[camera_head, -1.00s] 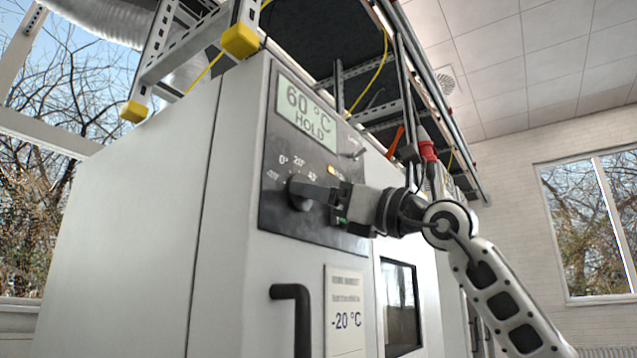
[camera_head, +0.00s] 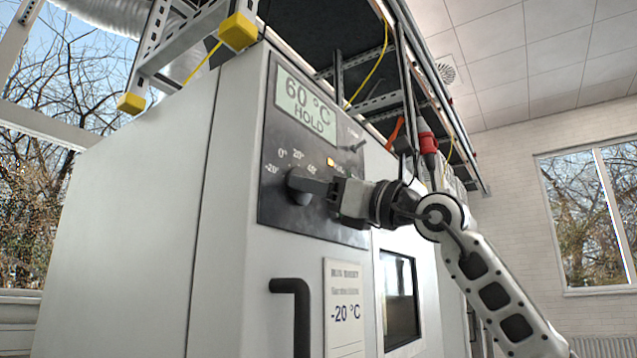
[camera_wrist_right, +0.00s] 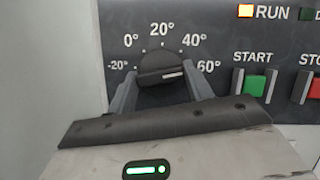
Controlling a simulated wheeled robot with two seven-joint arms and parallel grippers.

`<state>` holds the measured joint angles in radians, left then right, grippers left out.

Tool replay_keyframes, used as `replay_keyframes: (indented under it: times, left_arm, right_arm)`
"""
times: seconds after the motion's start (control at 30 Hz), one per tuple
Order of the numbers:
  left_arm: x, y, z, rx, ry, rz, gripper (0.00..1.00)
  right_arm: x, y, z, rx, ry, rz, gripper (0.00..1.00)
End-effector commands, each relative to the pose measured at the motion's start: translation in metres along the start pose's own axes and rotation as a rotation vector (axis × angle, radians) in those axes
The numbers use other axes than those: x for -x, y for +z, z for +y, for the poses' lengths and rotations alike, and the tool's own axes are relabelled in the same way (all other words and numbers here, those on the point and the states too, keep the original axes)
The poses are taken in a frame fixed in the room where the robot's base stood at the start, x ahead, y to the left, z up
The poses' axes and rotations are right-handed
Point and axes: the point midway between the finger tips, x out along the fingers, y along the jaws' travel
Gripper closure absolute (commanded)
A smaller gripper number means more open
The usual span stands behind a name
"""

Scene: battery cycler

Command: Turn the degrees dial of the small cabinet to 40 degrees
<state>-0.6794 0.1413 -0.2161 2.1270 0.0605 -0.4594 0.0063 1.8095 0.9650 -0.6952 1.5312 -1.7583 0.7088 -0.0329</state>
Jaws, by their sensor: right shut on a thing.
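The degrees dial (camera_wrist_right: 160,66) is a dark round knob on the black control panel (camera_head: 290,225) of the small cabinet (camera_head: 237,200). In the right wrist view it sits within a scale from -20° to 60°. Its white pointer line points right and slightly up, near the 60° mark. My right gripper (camera_wrist_right: 161,92) is shut on the dial, with one grey finger on each side; it also shows in the head view (camera_head: 312,186), reaching in from the right. The cabinet display (camera_head: 306,108) reads 60 °C HOLD. My left gripper is out of view.
A green START button (camera_wrist_right: 254,84) and a red STOP button (camera_wrist_right: 302,88) are close right of the gripper. The RUN lamp (camera_wrist_right: 245,11) glows orange. A black door handle (camera_head: 291,300) and a sign (camera_head: 343,300) reading -20 °C are below the panel.

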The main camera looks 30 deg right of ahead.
Motion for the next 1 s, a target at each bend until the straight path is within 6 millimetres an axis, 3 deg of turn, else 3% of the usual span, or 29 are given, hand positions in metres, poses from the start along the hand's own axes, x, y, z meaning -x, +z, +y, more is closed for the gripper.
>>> replay_keyframes:
  times: [0.43, 1.0]
  left_arm:
    - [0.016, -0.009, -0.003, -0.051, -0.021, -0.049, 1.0]
    - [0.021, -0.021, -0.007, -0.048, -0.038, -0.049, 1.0]
  right_arm:
    - [-0.003, 0.004, -0.004, 0.286, 0.119, 0.003, 0.72]
    - [-0.001, 0.002, -0.004, 0.579, 0.239, 0.001, 0.72]
